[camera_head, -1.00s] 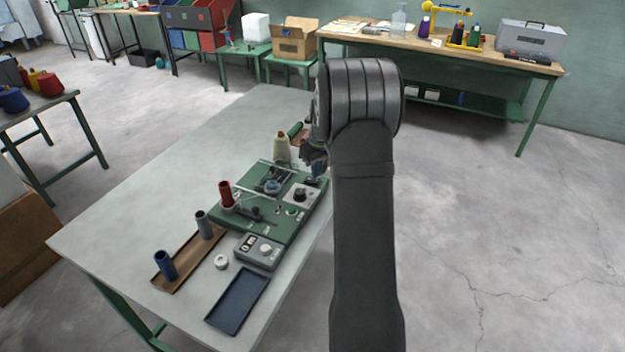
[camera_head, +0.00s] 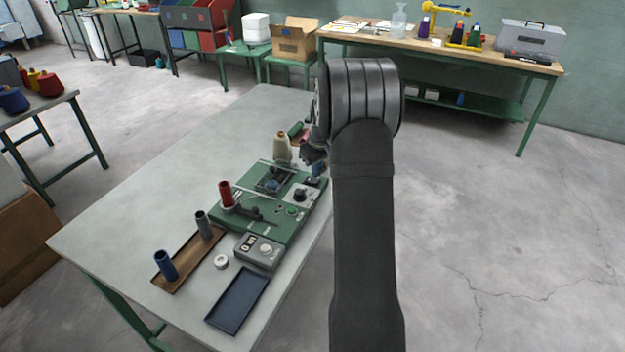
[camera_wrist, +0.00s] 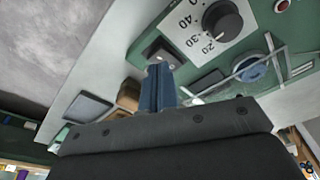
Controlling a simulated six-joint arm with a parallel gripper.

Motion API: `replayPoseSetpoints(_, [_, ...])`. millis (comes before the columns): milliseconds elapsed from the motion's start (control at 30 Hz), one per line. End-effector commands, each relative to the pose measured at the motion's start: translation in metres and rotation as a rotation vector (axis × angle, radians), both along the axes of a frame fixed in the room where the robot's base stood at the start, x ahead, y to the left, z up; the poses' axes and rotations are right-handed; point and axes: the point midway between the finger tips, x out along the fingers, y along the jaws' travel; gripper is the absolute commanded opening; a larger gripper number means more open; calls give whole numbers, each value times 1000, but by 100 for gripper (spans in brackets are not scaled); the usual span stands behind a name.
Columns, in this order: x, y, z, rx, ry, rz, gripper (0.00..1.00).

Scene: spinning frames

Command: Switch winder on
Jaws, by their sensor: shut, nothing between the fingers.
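The winder (camera_head: 250,226) is a green flat machine on the grey table in the head view, with a red tube (camera_head: 226,194) standing on it. Its dial (camera_head: 300,194) is a black knob on a pale plate; in the wrist view the dial (camera_wrist: 222,20) shows numbers such as 20, 30 and 40. A small dark switch (camera_wrist: 162,52) on a green panel lies just beyond my fingertips in the wrist view. My gripper (camera_head: 317,168) is at the winder's far right corner, partly hidden by my arm. Its blue fingers (camera_wrist: 158,80) are shut and empty, close to the switch; contact cannot be told.
A grey counter box (camera_head: 258,251), a white cap (camera_head: 221,262), a brown tray (camera_head: 185,265) with two tubes and a blue tray (camera_head: 238,301) lie in front of the winder. A cream cone (camera_head: 281,150) stands behind it. The table's left side is clear.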

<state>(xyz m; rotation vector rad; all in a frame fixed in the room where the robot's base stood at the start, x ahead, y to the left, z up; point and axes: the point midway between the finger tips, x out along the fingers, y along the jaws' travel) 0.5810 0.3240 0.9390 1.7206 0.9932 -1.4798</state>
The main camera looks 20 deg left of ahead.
Motion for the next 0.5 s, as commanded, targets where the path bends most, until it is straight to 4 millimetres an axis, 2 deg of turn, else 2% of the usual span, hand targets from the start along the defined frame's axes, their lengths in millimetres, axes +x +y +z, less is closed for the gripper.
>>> replayPoseSetpoints(500, [0, 0, -8, 0, 1, 0, 0])
